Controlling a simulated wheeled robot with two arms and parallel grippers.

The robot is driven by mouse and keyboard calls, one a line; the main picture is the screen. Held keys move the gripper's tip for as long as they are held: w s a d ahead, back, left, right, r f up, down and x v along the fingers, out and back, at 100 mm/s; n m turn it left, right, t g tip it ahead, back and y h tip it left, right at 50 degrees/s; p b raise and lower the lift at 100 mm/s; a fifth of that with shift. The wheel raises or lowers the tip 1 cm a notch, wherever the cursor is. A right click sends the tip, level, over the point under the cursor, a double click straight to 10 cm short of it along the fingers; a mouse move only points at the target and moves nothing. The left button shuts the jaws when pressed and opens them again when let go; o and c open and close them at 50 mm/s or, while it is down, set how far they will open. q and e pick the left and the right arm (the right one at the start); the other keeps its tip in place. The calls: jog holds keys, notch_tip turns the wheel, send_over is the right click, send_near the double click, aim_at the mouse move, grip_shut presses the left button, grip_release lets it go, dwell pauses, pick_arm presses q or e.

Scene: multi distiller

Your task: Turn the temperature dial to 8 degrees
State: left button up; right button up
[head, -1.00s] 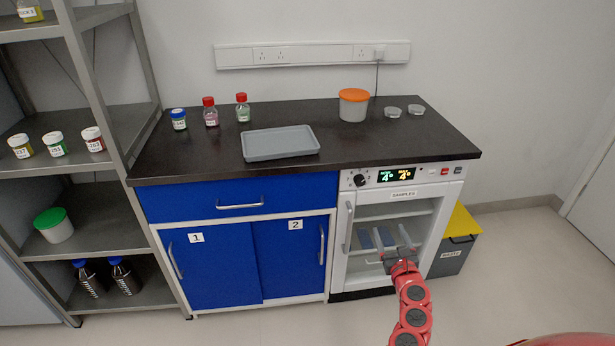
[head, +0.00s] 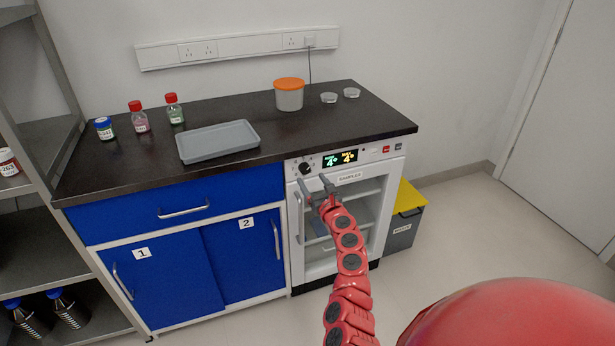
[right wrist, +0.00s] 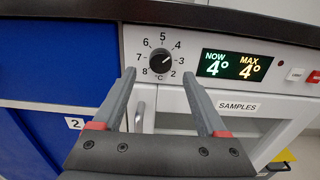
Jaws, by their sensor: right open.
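The black temperature dial (head: 305,168) sits at the left of the white fridge's top panel. In the right wrist view the dial (right wrist: 161,62) has a ring of numbers, 8 at lower left, and its white mark points up and right, toward about 4. The display (right wrist: 232,66) reads NOW 4° and MAX 4°. My right gripper (head: 314,181) is open and empty, just in front of and below the dial. In the right wrist view its fingertips (right wrist: 159,75) lie on either side of the dial's lower part, apparently not touching it. My left gripper is not in view.
The fridge's door handle (right wrist: 142,108) is just below the dial. Red and grey buttons (head: 386,148) are right of the display. A dark worktop (head: 230,105) with a grey tray (head: 217,158) overhangs above. Blue cabinet doors (head: 165,277) stand left; a yellow-lidded waste bin (head: 407,228) stands right.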

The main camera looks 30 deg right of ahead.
aim_at(306, 171)
jog(key=b+x, duration=0.1)
jog(key=x, duration=0.3)
jog(key=shift+b, duration=0.35)
jog(key=shift+w+d, duration=0.15)
jog(key=shift+w, duration=0.15)
grip_shut()
